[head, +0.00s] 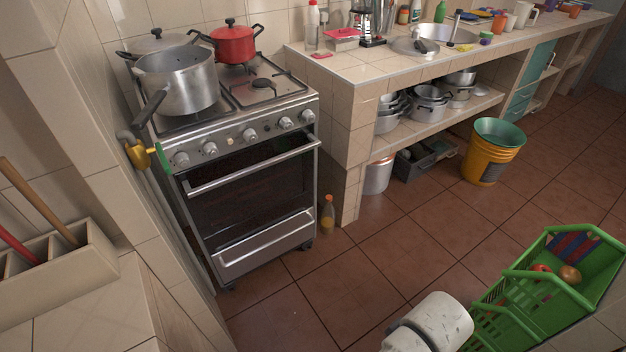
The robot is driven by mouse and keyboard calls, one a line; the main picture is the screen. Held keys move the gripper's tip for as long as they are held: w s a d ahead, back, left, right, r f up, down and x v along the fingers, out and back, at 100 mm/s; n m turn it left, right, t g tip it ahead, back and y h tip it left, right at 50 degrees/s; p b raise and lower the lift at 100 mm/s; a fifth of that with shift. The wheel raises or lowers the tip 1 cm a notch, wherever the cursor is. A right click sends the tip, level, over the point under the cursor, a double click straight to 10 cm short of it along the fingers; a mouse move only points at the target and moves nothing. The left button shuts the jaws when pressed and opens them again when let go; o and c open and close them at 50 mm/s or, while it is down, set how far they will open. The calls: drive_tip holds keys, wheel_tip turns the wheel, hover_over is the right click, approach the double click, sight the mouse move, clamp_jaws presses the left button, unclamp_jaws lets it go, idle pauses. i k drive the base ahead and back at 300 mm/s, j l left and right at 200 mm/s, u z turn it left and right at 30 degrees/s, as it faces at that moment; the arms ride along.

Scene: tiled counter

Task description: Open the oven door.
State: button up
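The oven is part of a silver stove (230,120) standing against the tiled wall at left centre. Its oven door (250,195) has a dark glass pane and appears closed, flush with the stove front. A horizontal metal bar handle (255,167) runs across the top of the door, below a row of knobs (249,135). A metal drawer panel (264,246) with its own bar lies under the door. My gripper is not seen in the head view, so its state and its distance from the handle are hidden.
A pot (178,85) and a red pot (234,43) sit on the stove. A bottle (328,214) stands by its right side. A yellow bucket (486,165) and green basket (535,310) stand to the right. Tiled floor (330,275) before the stove is clear.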

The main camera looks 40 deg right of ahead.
sight(245, 193)
drive_tip(key=z, duration=0.2)
drive_tip(key=i+l, duration=0.1)
drive_tip(key=i, duration=0.45)
drive_tip(key=i+l, duration=0.1)
drive_tip(key=i, duration=0.45)
drive_tip(key=u, duration=0.05)
